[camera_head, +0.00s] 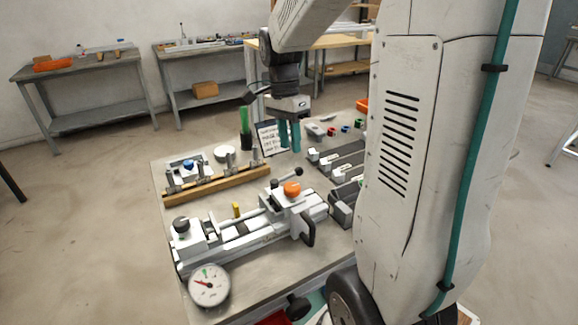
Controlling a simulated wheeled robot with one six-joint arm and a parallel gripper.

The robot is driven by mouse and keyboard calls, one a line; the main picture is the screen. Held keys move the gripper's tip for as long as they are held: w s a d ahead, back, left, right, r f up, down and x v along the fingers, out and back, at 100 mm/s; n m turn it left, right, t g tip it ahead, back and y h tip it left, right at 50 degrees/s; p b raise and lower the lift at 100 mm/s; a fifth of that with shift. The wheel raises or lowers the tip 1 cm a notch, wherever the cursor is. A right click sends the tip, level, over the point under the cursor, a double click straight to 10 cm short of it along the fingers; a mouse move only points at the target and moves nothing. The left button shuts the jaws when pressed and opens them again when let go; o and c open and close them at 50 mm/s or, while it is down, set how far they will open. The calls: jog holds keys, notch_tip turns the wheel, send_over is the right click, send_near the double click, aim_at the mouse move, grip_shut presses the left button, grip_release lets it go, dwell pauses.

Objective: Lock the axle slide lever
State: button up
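The frame jig (250,240) is a long grey-and-white fixture lying across the front of the worktable. Its right block carries an orange knob (292,188), a thin lever with a black ball end (298,171) and a black handle (308,228). Its left block has a black knob (180,224). I cannot tell for certain which of these is the axle slide lever, nor whether it is locked. My gripper (289,137) points down with two teal fingers above the back of the table, behind the jig and apart from it. It looks empty; its finger gap is unclear.
A wooden rail with metal clamps (215,186) lies behind the jig. A round dial gauge (209,285) is at the front left. A small sign (268,138) and a green-handled tool (245,125) stand near my gripper. Dark rails (335,160) lie right. My arm hides the table's right side.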

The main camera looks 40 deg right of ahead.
jog(key=f, duration=0.2)
jog(key=s+f+m, duration=0.1)
jog(key=f, duration=0.2)
jog(key=f+m, duration=0.1)
jog(key=f, duration=0.1)
jog(key=shift+s+a+f, duration=0.2)
grip_shut()
